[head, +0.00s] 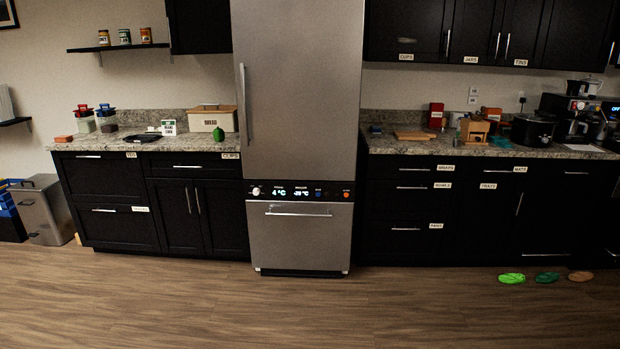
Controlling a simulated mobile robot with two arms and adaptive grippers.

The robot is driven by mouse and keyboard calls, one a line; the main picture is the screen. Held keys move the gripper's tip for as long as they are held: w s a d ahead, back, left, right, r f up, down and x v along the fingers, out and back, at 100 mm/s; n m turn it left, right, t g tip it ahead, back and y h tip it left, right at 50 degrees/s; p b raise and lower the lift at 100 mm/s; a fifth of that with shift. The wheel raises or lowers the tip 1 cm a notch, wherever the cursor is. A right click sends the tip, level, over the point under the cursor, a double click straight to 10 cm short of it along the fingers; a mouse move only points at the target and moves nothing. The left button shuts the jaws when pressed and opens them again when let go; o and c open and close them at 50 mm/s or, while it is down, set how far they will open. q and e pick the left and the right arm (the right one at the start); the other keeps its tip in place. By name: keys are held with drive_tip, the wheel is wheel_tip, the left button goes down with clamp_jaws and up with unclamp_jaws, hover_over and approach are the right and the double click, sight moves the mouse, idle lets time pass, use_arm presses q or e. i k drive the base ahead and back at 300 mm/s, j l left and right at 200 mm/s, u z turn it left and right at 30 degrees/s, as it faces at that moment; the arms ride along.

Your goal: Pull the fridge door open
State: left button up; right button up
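The fridge (302,95) is a tall stainless steel unit in the middle of the head view, between black cabinets. Its upper door looks closed and has a long vertical handle (246,105) along its left edge. Below it is a black control strip (300,191) with lit readouts, one showing 4 °C. Under the strip is a lower steel drawer (300,237) with a horizontal bar handle (298,212), and it looks closed. Neither of my grippers is in view.
Wood floor in front of the fridge is clear. Green and brown flat items (512,278) lie on the floor at right. A bread box (213,119) stands on the left counter and a black pot (531,131) on the right counter. A grey bin (45,208) stands far left.

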sight(297, 64)
drive_tip(key=i, duration=1.75)
